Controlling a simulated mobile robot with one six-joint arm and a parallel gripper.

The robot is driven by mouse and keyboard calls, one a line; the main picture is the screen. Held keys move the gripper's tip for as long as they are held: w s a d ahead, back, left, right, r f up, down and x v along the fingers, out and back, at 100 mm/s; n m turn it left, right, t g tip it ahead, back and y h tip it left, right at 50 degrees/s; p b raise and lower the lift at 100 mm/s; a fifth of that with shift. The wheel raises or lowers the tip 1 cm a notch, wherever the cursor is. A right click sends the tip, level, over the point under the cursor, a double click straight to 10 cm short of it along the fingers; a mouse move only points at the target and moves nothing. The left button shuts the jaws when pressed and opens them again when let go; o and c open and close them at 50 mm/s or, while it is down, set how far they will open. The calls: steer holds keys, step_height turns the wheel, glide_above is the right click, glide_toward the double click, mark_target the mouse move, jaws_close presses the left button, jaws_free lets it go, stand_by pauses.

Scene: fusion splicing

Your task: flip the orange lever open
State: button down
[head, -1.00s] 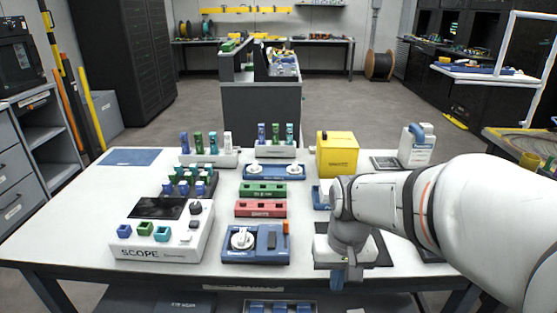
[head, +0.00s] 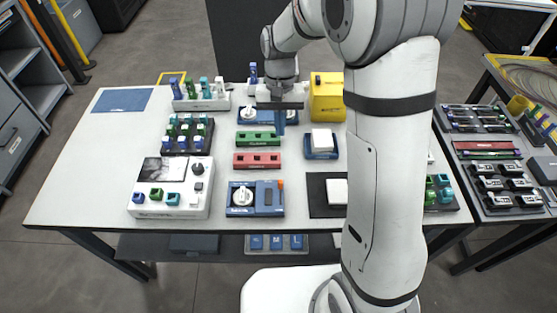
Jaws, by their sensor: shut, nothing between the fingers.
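The orange lever (head: 281,184) is a small upright piece at the right back corner of a blue unit (head: 262,210). The unit has a white round dial (head: 243,196) on its left and sits near the table's front edge. My gripper (head: 280,132) points down farther back, over the table near the right end of the green block. Its blue fingers are shut and empty, well apart from the lever. The gripper hides part of the blue panel with white knobs (head: 247,112).
A red block (head: 257,160) and a green block (head: 254,141) lie behind the unit. The white SCOPE box (head: 182,205) stands to its left. A black mat (head: 318,197) with a white block lies to its right. My arm covers the table's right part.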

mark_target(280, 185)
steer(key=x, duration=1)
steer(key=shift+s+r, duration=0.1)
steer(key=shift+s, duration=0.05)
steer(key=s+p, duration=0.1)
steer(key=s, duration=0.2)
steer(key=shift+s, duration=0.45)
steer(key=shift+a, duration=0.1)
